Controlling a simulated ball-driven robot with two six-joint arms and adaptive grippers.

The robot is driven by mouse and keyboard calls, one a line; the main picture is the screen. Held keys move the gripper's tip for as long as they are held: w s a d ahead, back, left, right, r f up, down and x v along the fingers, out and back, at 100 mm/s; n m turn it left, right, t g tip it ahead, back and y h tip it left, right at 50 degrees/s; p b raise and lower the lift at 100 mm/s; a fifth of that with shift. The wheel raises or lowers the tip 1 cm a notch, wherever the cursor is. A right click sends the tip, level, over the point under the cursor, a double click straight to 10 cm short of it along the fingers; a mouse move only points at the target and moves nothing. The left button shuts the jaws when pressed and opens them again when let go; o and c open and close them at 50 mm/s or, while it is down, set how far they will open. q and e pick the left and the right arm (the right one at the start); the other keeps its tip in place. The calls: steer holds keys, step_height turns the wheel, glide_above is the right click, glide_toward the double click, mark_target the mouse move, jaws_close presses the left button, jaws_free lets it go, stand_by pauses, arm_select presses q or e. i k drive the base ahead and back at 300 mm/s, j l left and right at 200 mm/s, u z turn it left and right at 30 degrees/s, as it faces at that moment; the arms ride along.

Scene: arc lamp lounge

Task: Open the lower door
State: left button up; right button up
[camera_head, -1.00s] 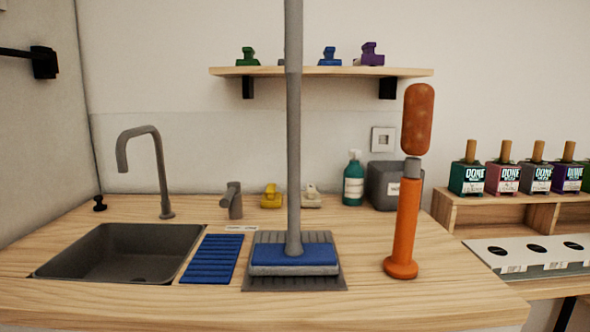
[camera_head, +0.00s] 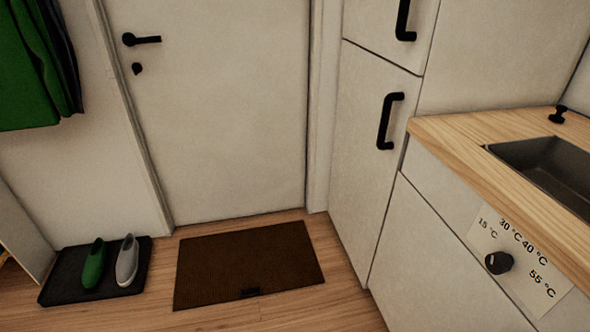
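The lower door (camera_head: 362,170) of the tall white cabinet stands in the middle right of the head view, left of the counter. It looks shut, flush with the cabinet front. Its black bar handle (camera_head: 386,121) is upright near the door's right edge. An upper door (camera_head: 388,28) sits above it with its own black handle (camera_head: 404,20), cut off by the top of the picture. Neither of my grippers is in view.
The wooden counter (camera_head: 470,136) with a dark sink (camera_head: 550,165) juts out at the right. A temperature knob (camera_head: 498,263) is on its front. A brown doormat (camera_head: 250,264) lies before the white room door (camera_head: 220,110). A shoe tray (camera_head: 62,283) is at left.

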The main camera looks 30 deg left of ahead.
mark_target(377, 97)
steer(key=u, duration=0.5)
steer(key=i+j+u, duration=0.1)
steer(key=i+u, duration=0.15)
steer(key=u, duration=0.15)
steer(key=i+u, duration=0.25)
steer(key=u, duration=0.15)
